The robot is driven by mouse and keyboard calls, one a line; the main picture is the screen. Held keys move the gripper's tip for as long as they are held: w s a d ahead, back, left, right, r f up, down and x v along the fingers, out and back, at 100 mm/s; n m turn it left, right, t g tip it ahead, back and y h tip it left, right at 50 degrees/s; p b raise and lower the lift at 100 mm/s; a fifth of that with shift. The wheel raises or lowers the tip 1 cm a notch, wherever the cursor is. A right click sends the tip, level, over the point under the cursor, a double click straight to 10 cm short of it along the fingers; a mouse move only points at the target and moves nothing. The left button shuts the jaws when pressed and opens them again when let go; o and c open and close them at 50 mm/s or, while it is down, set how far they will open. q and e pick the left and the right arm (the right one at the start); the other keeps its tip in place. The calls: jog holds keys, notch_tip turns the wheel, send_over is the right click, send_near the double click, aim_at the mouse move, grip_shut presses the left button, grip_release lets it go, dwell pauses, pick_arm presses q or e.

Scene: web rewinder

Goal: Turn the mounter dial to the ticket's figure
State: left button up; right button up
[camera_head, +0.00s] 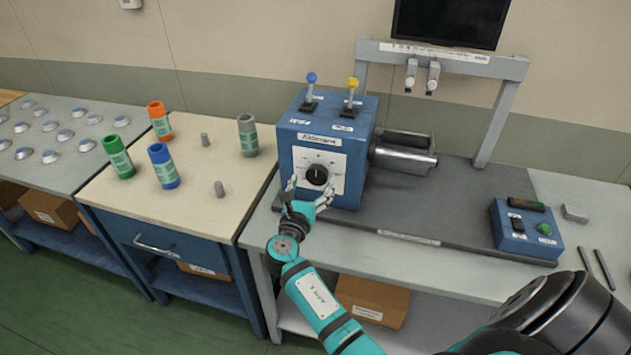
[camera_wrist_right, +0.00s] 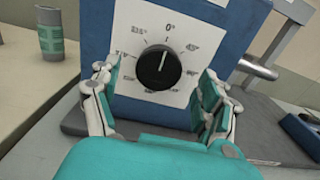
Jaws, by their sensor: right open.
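The mounter dial is a black round knob (camera_head: 317,175) on a white plate on the front of the blue mounter box (camera_head: 358,184). In the right wrist view the knob (camera_wrist_right: 159,68) has a pale pointer line near the 0° mark at the top; other degree figures ring it, some hard to read. My right gripper (camera_head: 310,191) is open in front of the dial. In the wrist view its two fingers (camera_wrist_right: 158,77) stand either side of the knob, apart from it. No ticket with a readable figure shows. My left gripper is out of view.
Blue and yellow levers (camera_head: 351,95) stand on top of the box. A metal roller (camera_head: 405,160) sticks out to its right. A blue control box (camera_head: 525,230) is farther right. Several coloured cores, including a grey one (camera_head: 248,135), stand on the left cabinet.

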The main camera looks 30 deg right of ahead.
aim_at(318, 177)
jog(key=shift+b+x, duration=0.4)
jog(key=shift+x, duration=1.35)
jog(key=c, duration=1.1)
jog(key=shift+c, duration=0.2)
jog(key=shift+m, duration=0.3)
jog(key=m+b, duration=0.2)
jog(key=m, duration=0.1)
jog(key=shift+s+d+f, duration=0.1)
jog(key=shift+f, duration=0.1)
jog(key=m+b, duration=0.3)
jog(key=m, duration=0.2)
jog(key=shift+s+m, duration=0.1)
jog(key=shift+m, duration=0.2)
